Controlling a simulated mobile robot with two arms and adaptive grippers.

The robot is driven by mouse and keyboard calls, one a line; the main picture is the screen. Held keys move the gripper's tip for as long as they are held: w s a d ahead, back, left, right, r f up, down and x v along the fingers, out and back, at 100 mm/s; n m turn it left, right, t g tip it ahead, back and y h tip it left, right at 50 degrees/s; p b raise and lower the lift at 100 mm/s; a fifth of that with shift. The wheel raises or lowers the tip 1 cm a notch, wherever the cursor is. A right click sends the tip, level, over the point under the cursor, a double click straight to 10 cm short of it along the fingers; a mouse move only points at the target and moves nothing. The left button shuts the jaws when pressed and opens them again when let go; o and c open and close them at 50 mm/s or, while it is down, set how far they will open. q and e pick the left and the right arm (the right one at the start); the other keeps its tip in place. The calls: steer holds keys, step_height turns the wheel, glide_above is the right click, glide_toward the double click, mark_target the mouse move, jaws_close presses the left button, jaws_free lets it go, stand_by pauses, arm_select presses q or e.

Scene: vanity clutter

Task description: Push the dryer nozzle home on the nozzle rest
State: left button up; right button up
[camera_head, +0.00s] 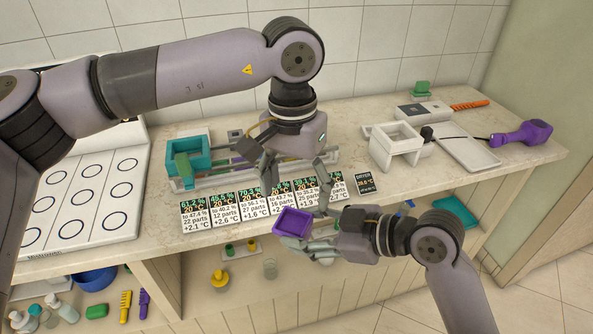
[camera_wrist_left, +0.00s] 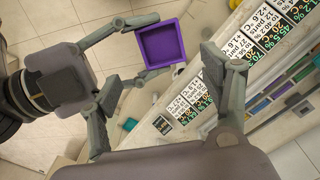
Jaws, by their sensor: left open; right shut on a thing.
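My right gripper (camera_head: 287,246) is shut on a purple open square piece (camera_head: 293,222), held over the counter's front edge. It also shows in the left wrist view (camera_wrist_left: 162,45). I cannot tell for sure whether it is the dryer nozzle. My left gripper (camera_head: 296,182) is open and empty above the row of cards, pointing down, behind the purple piece. A white stand with a square opening (camera_head: 394,138) stands on the counter to the right; I cannot tell whether it is the nozzle rest. A purple dryer (camera_head: 522,134) lies farther right, apart from both grippers.
A rack with a teal box (camera_head: 187,153) stands behind the row of printed cards (camera_head: 224,213). A white tray (camera_head: 468,153) and a grey-white box with an orange comb (camera_head: 470,104) occupy the right. Bottles and brushes fill the shelf below.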

mark_target(298, 223)
arm_select(q)
step_height(298, 223, down, 8)
steer(key=shift+s+d+f, duration=0.1)
steer(key=shift+d, duration=0.05)
steer(key=shift+c, duration=0.4)
steer(key=shift+s+d, duration=0.1)
steer(key=shift+d, duration=0.05)
steer(key=c, duration=1.1)
steer(key=shift+c, duration=0.2)
arm_select(e)
steer(key=o, duration=1.1)
steer(key=shift+c, duration=0.2)
steer(key=o, duration=0.5)
